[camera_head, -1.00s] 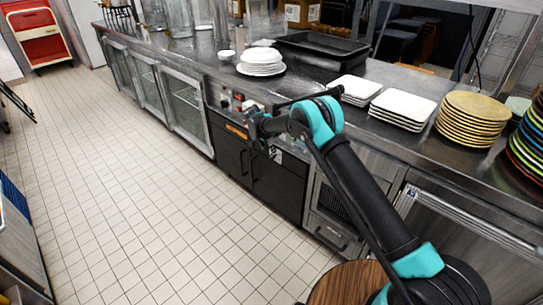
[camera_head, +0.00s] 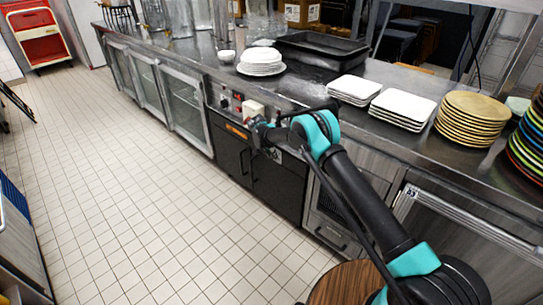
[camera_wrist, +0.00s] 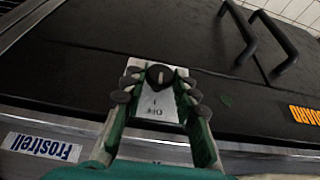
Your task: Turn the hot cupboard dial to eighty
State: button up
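In the wrist view a dark round dial knob (camera_wrist: 159,75) with a light pointer line sits on a pale plate (camera_wrist: 158,106) with small markings, one of which seems to read OFF upside down. My gripper (camera_wrist: 160,88) is open, one finger on each side of the plate, with gaps between the fingertips and the knob. Whether a fingertip touches the plate I cannot tell. In the head view my gripper (camera_head: 262,132) is at the counter front, by the black cupboard doors (camera_head: 275,185); the knob is hidden there.
Black bar handles (camera_wrist: 262,45) stand out at the upper right in the wrist view. A pale box (camera_head: 253,108) and red-marked controls (camera_head: 238,97) are on the counter front. Plate stacks (camera_head: 471,117) stand on the counter (camera_head: 310,92) above my arm. The tiled floor (camera_head: 140,200) is clear.

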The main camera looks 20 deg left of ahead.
grip_shut()
jog(key=shift+d+y, duration=0.1)
jog(key=shift+y, duration=0.2)
jog(key=t+y, duration=0.1)
jog(key=y, duration=0.1)
jog(key=m+y, duration=0.1)
jog(key=shift+s+d+f+t+y, duration=0.1)
jog(key=shift+s+d+t+y, duration=0.05)
jog(key=shift+d+t+y, duration=0.25)
jog(key=shift+s+d+f+m+t+y, duration=0.15)
jog(key=shift+m+t+y, duration=0.3)
jog(key=shift+t+y, duration=0.6)
jog(key=shift+d+f+m+t+y, duration=0.15)
jog(key=shift+m+t+y, duration=0.35)
jog(key=shift+y, duration=1.05)
jog(key=shift+s+d+f+m+t+y, duration=0.1)
jog(key=shift+f+m+t+y, duration=0.2)
jog(key=shift+t+y, duration=0.8)
jog(key=shift+y, duration=0.3)
